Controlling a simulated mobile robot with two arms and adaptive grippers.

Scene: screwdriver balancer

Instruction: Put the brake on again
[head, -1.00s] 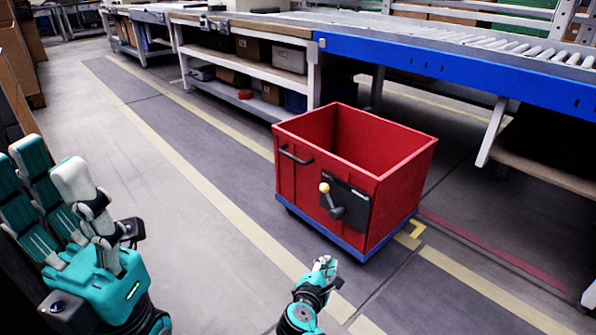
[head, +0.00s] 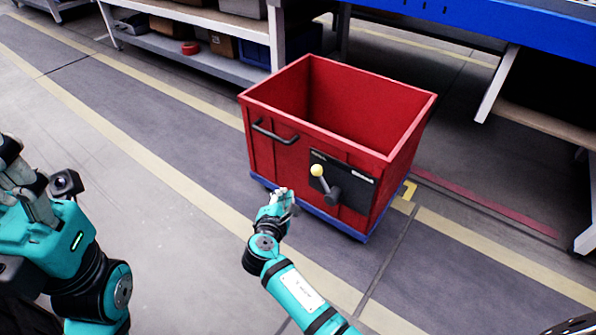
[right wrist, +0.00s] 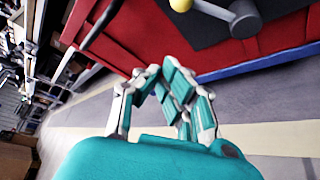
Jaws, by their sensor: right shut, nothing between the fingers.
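The brake lever (head: 325,184) sits on a dark panel (head: 357,185) on the front of a red cart (head: 275,150). Its yellow knob (head: 317,170) points up and to the left of its grey pivot (head: 333,196). My right gripper (head: 287,194) is shut and empty, in front of the cart, left of and below the knob, apart from it. In the right wrist view the shut fingers (right wrist: 158,75) show below the knob (right wrist: 181,4) and the pivot (right wrist: 243,18). My left gripper (head: 15,170) is at the left edge, partly cut off; its finger opening is unclear.
A black handle (head: 275,131) is on the cart's front, left of the lever. The cart is open-topped and looks empty, with a blue base (head: 345,228). Shelves (head: 190,45) and a blue conveyor (head: 450,25) stand behind. The floor in front is clear.

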